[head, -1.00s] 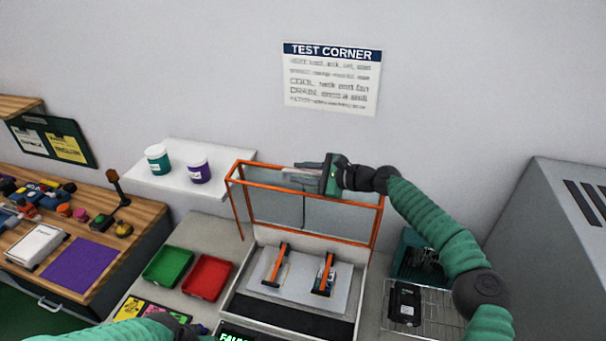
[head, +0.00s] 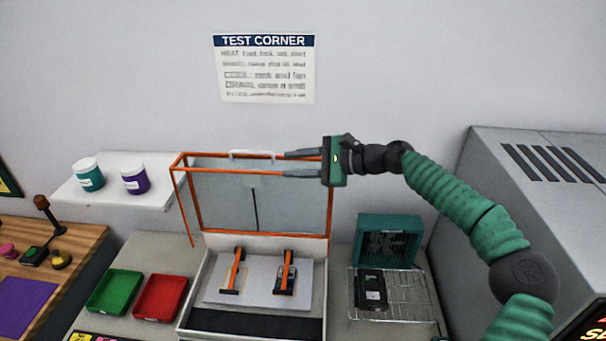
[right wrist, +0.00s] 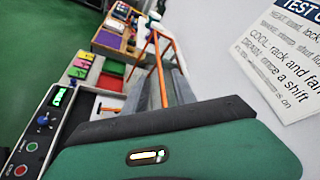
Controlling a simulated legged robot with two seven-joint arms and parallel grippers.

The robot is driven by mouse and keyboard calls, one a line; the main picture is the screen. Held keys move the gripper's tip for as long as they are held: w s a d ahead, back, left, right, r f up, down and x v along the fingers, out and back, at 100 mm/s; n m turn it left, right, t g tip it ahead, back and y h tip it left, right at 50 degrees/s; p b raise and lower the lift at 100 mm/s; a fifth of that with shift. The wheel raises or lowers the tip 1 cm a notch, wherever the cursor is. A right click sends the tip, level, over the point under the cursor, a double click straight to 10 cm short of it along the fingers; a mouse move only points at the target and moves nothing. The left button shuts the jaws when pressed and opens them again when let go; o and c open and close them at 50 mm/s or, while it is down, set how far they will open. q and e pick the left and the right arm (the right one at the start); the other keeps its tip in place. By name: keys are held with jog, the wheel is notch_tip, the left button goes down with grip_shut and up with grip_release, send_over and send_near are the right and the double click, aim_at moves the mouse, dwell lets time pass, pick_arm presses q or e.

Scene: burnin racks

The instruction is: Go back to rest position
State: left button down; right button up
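My right gripper (head: 288,164) is in front of the upper right of the raised orange-framed lid (head: 331,205), pointing left. The lid's pale handle (head: 252,153) is just left of the fingertips, with a gap in the picture. The lid stands upright and open at the back of the test fixture (head: 190,300). My left gripper is not in view.
Two orange clamps (head: 235,270) stand on the fixture's plate, the right one over a small part. Green (head: 113,292) and red (head: 160,298) trays lie left. A wire rack (head: 408,300) with a black device (head: 370,290) and a teal fan (head: 388,240) stand right. A large grey cabinet (head: 500,220) is far right.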

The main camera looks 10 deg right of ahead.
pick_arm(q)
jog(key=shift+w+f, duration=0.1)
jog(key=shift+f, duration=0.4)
pick_arm(e)
jog(key=shift+v, duration=1.2)
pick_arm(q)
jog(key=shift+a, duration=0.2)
pick_arm(e)
jog(key=shift+w+a, duration=0.1)
jog(key=shift+a, duration=0.05)
